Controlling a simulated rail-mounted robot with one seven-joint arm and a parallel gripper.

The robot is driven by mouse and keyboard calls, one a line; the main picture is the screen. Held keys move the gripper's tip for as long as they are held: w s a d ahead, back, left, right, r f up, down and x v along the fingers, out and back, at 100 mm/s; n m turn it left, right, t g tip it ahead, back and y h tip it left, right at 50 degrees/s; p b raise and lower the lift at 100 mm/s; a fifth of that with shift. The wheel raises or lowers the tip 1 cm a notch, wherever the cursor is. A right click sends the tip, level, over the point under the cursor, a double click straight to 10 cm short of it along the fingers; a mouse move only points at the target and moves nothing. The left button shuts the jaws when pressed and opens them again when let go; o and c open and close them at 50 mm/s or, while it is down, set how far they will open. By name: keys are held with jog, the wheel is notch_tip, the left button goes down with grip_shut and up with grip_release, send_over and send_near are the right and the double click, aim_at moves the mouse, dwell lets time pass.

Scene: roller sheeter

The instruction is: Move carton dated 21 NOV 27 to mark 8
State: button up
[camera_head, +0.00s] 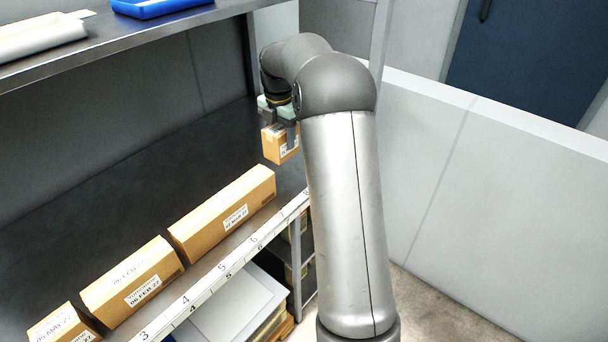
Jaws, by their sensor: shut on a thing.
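My gripper (281,120) is shut on a small brown carton (272,147) near the right end of the shelf. The carton looks upright. Its white label is partly covered by a finger, and its date cannot be read. I cannot tell whether its base touches the shelf. The number strip (222,266) runs along the shelf's front edge, with marks from 3 at lower left up to about 8 beside my arm. The mark 8 area (305,193) is at the strip's right end, partly hidden by my arm.
A long carton (222,212) with a MAR label, a carton dated 06 FEB 27 (131,285) and a carton labelled MAY (62,325) line the front of the shelf. The dark shelf surface (140,180) behind them is clear. An upper shelf (130,37) overhangs. A post stands at right.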

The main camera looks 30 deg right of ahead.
notch_tip(320, 180, down, 10)
jog(key=shift+r+p, duration=0.15)
jog(key=shift+p, duration=0.45)
jog(key=shift+f, duration=0.25)
jog(key=o, duration=1.1)
jog(key=shift+r, duration=0.1)
jog(key=shift+c, duration=0.2)
